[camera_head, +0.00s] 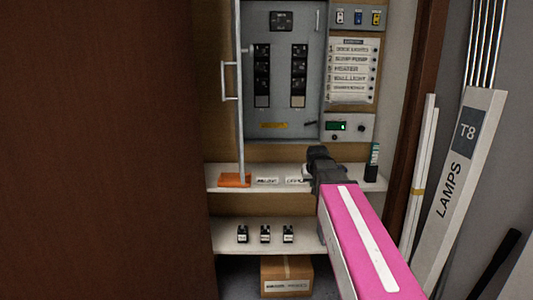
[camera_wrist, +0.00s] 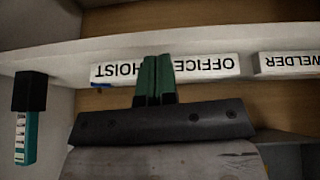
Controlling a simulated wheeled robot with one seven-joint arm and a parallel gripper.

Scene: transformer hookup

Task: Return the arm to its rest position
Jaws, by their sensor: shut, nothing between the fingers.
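My arm (camera_head: 366,240), pink with a white stripe, reaches from the lower right toward the upper shelf. Its dark wrist end (camera_head: 320,165) is over the shelf, below the electrical panel. In the wrist view my gripper (camera_wrist: 157,76) has its two green fingers together, with nothing between them. In the head view the fingers are hidden or too small to make out.
The upper shelf (camera_head: 217,171) holds an orange item (camera_head: 234,180) and a black-and-teal item (camera_head: 372,165). The open grey panel (camera_head: 280,110) is above. Several black breakers (camera_head: 265,234) stand on the lower shelf. A lamps box (camera_head: 455,160) leans right; a brown door (camera_head: 105,150) fills the left.

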